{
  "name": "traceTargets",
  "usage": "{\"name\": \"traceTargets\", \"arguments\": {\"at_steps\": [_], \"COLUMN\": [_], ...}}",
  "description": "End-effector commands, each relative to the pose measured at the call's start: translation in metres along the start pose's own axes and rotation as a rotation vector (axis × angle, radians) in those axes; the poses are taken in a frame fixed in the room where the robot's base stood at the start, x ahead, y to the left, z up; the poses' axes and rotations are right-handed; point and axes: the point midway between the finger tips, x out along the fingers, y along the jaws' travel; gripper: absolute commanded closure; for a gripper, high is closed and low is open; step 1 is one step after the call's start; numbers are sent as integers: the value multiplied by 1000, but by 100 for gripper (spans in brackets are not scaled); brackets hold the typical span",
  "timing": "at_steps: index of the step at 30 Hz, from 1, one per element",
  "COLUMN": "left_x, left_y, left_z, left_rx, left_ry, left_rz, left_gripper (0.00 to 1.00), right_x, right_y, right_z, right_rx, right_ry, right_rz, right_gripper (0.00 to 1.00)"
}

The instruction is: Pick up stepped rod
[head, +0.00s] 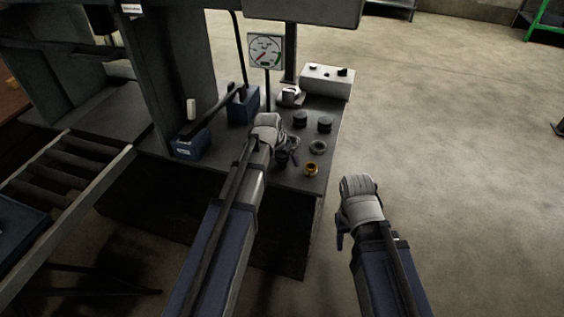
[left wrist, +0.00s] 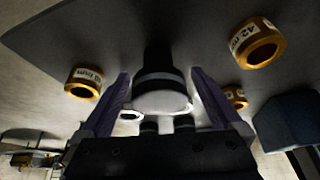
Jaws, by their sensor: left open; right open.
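In the left wrist view, a dark stepped cylinder with a wider pale end, apparently the stepped rod (left wrist: 160,92), shows between the two fingers of my left gripper (left wrist: 161,76). The fingers stand apart on either side of it, and I cannot tell whether they touch it. In the head view, my left gripper (head: 288,156) is over the bench top, and its hand and arm hide most of what is there. My right gripper (head: 341,236) is off to the right of the bench, above the floor, its jaws mostly hidden by its own wrist.
A brass ring (head: 311,168), a grey ring (head: 318,148) and two black cylinders (head: 324,124) stand near the left gripper. Blue blocks (head: 190,146), a gauge (head: 265,51) and a control box (head: 326,80) are around them. A labelled brass ring (left wrist: 255,43) shows in the wrist view.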

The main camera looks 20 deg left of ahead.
Motion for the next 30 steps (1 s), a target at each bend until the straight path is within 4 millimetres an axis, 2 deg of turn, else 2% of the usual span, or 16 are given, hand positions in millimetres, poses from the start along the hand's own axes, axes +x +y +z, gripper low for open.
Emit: {"name": "traceTargets", "arguments": {"at_steps": [2, 24, 30], "left_x": [0, 0, 0], "left_y": [0, 0, 0], "left_z": [0, 0, 0], "left_rx": [0, 0, 0], "left_ry": [0, 0, 1], "left_rz": [0, 1, 1], "left_gripper": [8, 91, 92], "right_x": [0, 0, 0], "right_y": [0, 0, 0], "right_z": [0, 0, 0], "right_rx": [0, 0, 0], "right_ry": [0, 0, 0], "right_rz": [0, 0, 0], "right_gripper": [50, 50, 50]}}
